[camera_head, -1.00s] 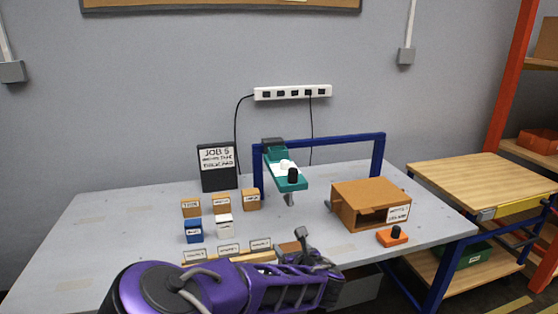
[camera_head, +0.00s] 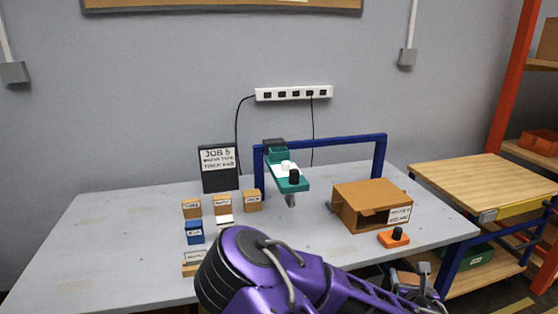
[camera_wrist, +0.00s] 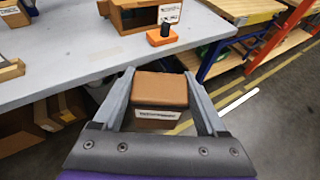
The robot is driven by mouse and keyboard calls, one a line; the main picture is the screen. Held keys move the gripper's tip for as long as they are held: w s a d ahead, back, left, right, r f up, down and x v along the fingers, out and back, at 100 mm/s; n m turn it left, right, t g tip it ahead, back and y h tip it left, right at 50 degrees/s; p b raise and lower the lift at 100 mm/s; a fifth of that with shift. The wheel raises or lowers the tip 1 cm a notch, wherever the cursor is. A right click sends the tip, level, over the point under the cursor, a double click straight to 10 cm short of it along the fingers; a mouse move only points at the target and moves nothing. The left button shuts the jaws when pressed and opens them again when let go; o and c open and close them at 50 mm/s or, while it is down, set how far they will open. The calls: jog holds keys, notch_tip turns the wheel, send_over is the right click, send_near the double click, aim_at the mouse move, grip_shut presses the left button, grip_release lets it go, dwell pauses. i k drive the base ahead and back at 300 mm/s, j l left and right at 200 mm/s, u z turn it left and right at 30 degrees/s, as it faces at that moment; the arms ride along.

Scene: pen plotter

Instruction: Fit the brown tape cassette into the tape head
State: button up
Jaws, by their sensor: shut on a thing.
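My gripper (camera_wrist: 160,105) is shut on the brown tape cassette (camera_wrist: 160,88), a brown block with a white label, in the wrist view. It holds the cassette off the table, near the front edge. In the head view my gripper (camera_head: 422,290) is at the lower right, and the cassette shows only in part there. The tape head appears to be the teal unit (camera_head: 285,180) with a black knob on the blue gantry; its seat for the cassette cannot be made out. The gripper is well to the right of it and nearer the camera.
A cardboard box (camera_head: 370,207) stands on the table (camera_head: 120,230), with an orange block with a black knob (camera_head: 393,239) in front. Small labelled boxes (camera_head: 195,231) and a black sign (camera_head: 218,168) stand left. A wooden-topped cart (camera_head: 480,180) is at right.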

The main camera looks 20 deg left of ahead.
aim_at(279, 159)
jog(key=i+l+u, duration=0.1)
jog(key=u, duration=0.25)
jog(key=i+l+u, duration=0.1)
jog(key=u, duration=0.25)
jog(key=l+u, duration=0.35)
jog(key=i+j, duration=0.05)
jog(key=j, duration=0.05)
